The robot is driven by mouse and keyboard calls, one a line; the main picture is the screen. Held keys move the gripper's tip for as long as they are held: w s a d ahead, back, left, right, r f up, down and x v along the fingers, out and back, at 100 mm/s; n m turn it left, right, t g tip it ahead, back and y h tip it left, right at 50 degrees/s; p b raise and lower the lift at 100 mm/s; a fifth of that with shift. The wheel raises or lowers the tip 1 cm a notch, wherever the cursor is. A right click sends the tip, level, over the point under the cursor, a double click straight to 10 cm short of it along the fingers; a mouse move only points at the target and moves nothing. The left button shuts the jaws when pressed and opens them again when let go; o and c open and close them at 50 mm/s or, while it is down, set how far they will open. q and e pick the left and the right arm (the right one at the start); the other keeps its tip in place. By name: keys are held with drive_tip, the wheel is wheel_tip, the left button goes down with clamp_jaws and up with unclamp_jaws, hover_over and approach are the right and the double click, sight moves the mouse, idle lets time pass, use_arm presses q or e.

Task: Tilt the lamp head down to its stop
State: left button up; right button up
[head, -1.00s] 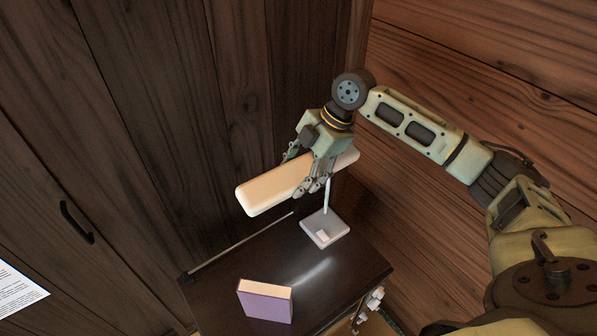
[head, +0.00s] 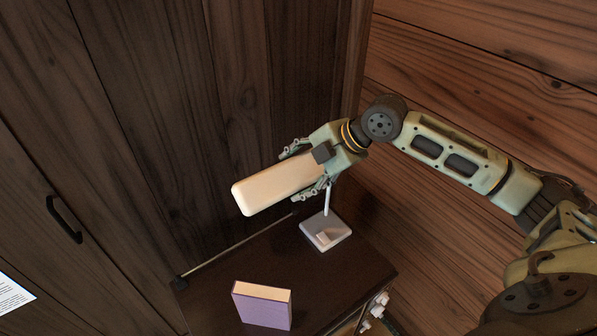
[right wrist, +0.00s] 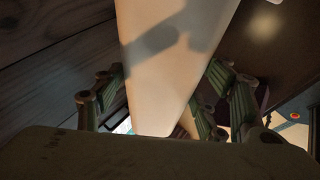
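The lamp has a long cream head (head: 265,187), a thin white stem (head: 327,200) and a square white base (head: 326,231) standing on a dark cabinet top. My right gripper (head: 293,176) is open around the right part of the head, one finger on its far side and one on its near side. In the right wrist view the lamp head (right wrist: 178,60) runs between the spread fingers (right wrist: 165,88); I cannot tell whether either finger touches it. My gripper hides the head's right end and the joint. My left gripper is not in view.
A purple book (head: 262,305) stands on the cabinet top (head: 215,285) at the front. White knobs (head: 376,304) show on the cabinet's right side. Dark wooden doors with a black handle (head: 66,218) are close behind and left; a plank wall (head: 480,90) rises at right.

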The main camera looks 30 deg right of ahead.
drive_tip(key=shift+o, duration=0.9)
drive_tip(key=v, duration=1.2)
